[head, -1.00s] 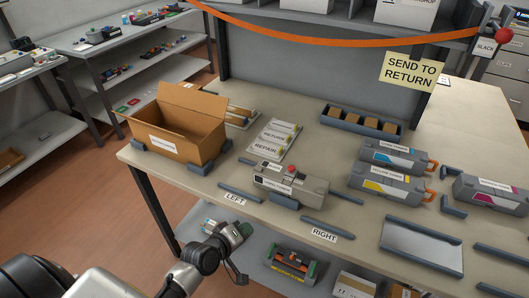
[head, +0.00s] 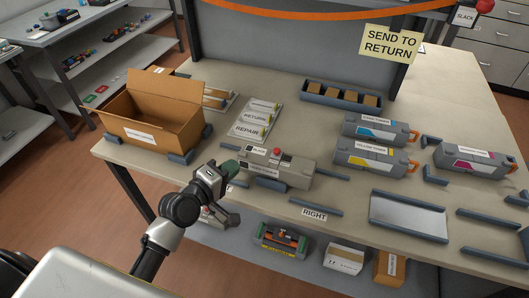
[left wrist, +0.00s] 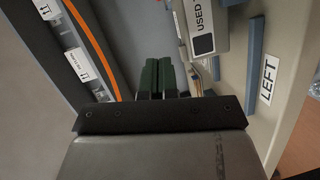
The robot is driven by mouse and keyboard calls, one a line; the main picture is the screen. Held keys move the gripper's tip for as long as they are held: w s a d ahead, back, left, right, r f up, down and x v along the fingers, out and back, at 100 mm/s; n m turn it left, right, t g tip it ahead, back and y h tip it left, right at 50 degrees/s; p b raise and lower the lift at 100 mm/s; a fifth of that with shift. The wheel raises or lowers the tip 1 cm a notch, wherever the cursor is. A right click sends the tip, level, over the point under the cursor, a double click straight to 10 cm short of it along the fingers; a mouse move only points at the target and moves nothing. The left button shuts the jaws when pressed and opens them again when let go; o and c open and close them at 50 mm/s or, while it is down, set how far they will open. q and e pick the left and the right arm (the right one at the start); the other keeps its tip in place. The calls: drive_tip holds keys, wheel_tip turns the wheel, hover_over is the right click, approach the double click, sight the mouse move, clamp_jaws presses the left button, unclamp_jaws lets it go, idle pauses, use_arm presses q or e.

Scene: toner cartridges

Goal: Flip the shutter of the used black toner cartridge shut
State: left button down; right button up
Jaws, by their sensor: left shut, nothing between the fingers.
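The used black toner cartridge (head: 298,170) is a grey box with a red knob on top. It lies near the front edge of the table (head: 345,215), and its shutter is too small to make out. In the left wrist view, part of the cartridge (left wrist: 222,45) with a "USED T…" label shows at the top. My left gripper (head: 230,167) has dark green fingertips, just left of the cartridge's left end. Its fingers (left wrist: 157,78) are together with nothing between them; I cannot tell whether they touch the cartridge. My right gripper is out of view.
An open cardboard box (head: 150,115) stands at the left. Cyan (head: 378,130), yellow (head: 372,162) and magenta (head: 475,160) cartridges lie to the right, near an empty grey tray (head: 408,215). A low blue rail (head: 316,207) lies by the RIGHT label. A shelf sits below the table.

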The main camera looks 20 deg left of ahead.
sight(278, 164)
use_arm(q)
drive_tip(key=x, duration=0.3)
drive_tip(key=d+p+x, duration=0.1)
drive_tip(key=x, duration=0.2)
drive_tip(key=d+x, duration=0.1)
drive_tip(key=x, duration=0.3)
drive_tip(key=shift+s+d+f+p, duration=0.1)
drive_tip(key=shift+s+p, duration=0.2)
drive_tip(key=shift+s, duration=0.05)
drive_tip(key=shift+w+d+f, duration=0.15)
drive_tip(key=shift+d, duration=0.2)
drive_tip(key=d+p, duration=0.1)
drive_tip(key=d, duration=0.2)
drive_tip(key=shift+d+p, duration=0.1)
drive_tip(key=shift+p, duration=0.2)
drive_tip(key=shift+d, duration=0.35)
